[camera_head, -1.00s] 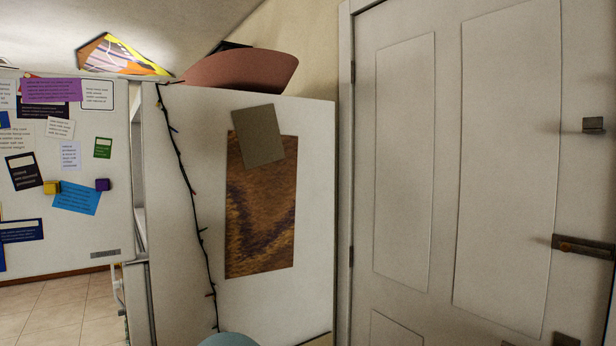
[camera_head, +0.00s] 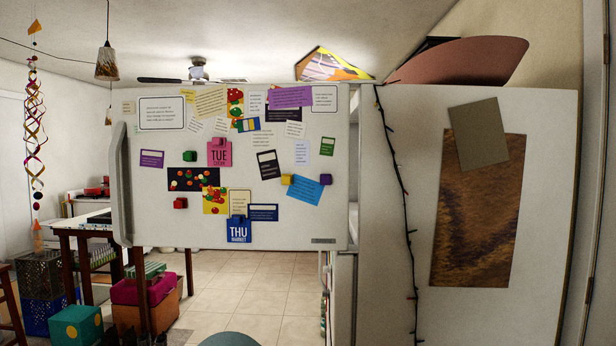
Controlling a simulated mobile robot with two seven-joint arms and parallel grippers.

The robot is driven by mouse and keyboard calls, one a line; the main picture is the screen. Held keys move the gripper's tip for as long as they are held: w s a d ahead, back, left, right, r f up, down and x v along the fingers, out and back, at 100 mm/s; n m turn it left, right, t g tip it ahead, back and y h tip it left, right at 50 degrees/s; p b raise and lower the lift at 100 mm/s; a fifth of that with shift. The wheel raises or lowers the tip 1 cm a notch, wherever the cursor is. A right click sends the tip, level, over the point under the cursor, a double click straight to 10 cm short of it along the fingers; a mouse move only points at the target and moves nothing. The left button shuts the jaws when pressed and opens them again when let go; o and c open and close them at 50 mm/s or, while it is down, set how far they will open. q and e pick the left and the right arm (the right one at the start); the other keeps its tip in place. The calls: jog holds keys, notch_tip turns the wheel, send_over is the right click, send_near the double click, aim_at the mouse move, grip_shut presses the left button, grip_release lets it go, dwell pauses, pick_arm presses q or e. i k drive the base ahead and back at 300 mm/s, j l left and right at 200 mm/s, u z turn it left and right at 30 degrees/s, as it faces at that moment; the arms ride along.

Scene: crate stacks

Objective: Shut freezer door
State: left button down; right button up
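The freezer door (camera_head: 160,225) stands open, swung out to the left of the fridge body. It is white and covered with notes, cards and magnets. Its long handle (camera_head: 120,185) runs down the far left edge. The fridge's white side panel (camera_head: 400,230) fills the right, with a brown wood-grain sheet (camera_head: 475,210) and a dark string of lights on it. A narrow gap shows between door and body at the hinge side; the inside is mostly hidden. Neither of my grippers is in view.
Tiled floor (camera_head: 250,285) is clear below the door. At the left stand a dark table (camera_head: 85,225), an orange bin (camera_head: 165,312) and a teal box (camera_head: 76,325). A hanging spiral ornament (camera_head: 35,140) and a pendant lamp (camera_head: 107,65) hang at the upper left.

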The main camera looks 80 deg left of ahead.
aim_at(302, 130)
jog(key=u, duration=3.1)
